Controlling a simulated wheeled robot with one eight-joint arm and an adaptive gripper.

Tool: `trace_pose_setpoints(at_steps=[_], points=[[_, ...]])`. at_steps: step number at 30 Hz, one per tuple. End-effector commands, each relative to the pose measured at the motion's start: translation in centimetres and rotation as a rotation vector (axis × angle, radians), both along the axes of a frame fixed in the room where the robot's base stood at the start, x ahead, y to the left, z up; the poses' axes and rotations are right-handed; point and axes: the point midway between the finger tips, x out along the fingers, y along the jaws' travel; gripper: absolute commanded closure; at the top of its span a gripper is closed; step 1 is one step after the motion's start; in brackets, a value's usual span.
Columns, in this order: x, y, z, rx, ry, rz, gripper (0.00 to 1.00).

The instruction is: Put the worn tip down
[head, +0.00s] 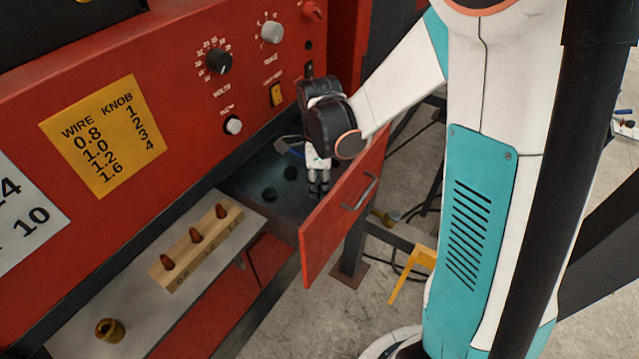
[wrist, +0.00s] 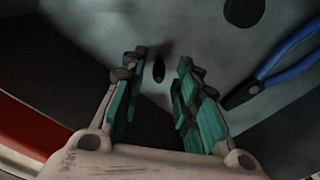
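My gripper (head: 318,190) points down into the open red drawer (head: 340,215). In the wrist view its two green-padded fingers (wrist: 158,95) stand apart, with a clear gap between them. A small dark reddish tip (wrist: 158,70), which looks like the worn tip, shows in that gap, just beyond the fingertips. I see no finger touching it. A dark shadow lies beside it; I cannot tell if it rests on the drawer floor or is just above it. The tip cannot be made out in the head view.
Blue-handled pliers (wrist: 275,75) lie in the drawer right of the fingers. Dark round pieces (head: 270,194) lie on its floor. A wooden block (head: 185,262) with three copper tips and a brass nozzle (head: 110,330) stand on the shelf at left. The red panel with knobs rises behind.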

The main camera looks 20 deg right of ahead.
Motion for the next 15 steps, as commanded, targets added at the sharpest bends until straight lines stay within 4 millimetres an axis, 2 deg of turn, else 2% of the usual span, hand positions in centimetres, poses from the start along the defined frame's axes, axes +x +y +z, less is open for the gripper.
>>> trace_pose_setpoints(at_steps=[9, 15], points=[[0.0, 0.0, 6.7, 0.0, 0.0, 0.0, 0.71], [0.0, 0.0, 9.8, 0.0, 0.0, 0.0, 0.71]])
